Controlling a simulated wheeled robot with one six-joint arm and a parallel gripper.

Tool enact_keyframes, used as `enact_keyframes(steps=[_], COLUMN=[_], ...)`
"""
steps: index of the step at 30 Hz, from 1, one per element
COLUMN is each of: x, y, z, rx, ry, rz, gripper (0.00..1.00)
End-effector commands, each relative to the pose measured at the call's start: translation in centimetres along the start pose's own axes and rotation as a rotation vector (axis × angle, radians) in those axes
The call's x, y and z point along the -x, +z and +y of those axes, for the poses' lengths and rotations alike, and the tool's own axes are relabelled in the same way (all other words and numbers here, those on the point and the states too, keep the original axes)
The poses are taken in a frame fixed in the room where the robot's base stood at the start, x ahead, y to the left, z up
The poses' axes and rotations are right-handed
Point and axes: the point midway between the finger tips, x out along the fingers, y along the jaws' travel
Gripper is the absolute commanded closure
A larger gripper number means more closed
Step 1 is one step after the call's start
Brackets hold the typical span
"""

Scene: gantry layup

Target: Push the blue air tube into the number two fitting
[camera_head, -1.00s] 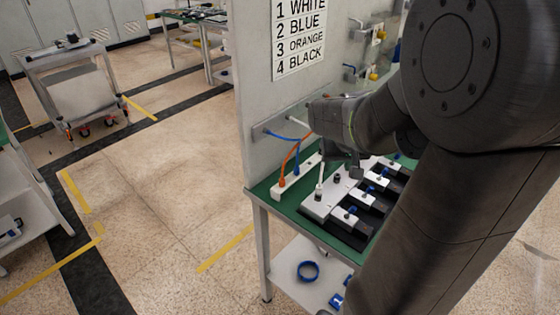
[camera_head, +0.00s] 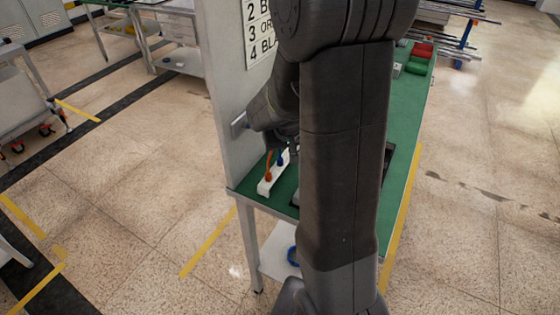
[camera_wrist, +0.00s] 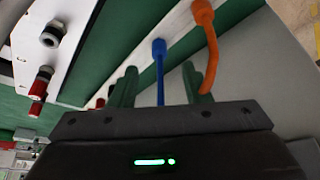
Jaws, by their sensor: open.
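The blue air tube (camera_wrist: 160,86) shows in the wrist view, with its blue end (camera_wrist: 160,46) at a white holder strip. It runs between the two green fingers of my open gripper (camera_wrist: 160,80); I cannot tell whether either finger touches it. In the head view the blue tube (camera_head: 281,159) stands at the white strip (camera_head: 264,187), below my wrist. The wrist view shows a white fitting block (camera_wrist: 20,45) at upper left with a black fitting (camera_wrist: 51,36) and a red-tipped one (camera_wrist: 40,82). I cannot tell which fitting is number two. My arm hides most of the block in the head view.
An orange tube (camera_wrist: 210,60) stands close beside the right finger. A grey upright panel (camera_head: 228,105) with a partly hidden numbered list (camera_head: 260,40) borders the green bench (camera_head: 409,95). Red and green bins (camera_head: 420,58) stand at the bench's far end.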

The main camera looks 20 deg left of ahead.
Motion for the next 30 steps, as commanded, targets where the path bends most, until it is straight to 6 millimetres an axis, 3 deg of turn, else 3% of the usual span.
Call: enact_keyframes(steps=[13,24,30], x=[-4.4,-5.0,-5.0], y=[0.0,-0.1,0.0], z=[0.0,0.0,0.0], rx=[0.000,0.000,0.000], ry=[-0.001,-0.001,-0.001], rz=[-0.003,0.000,0.000], gripper=[0.57,0.57,0.96])
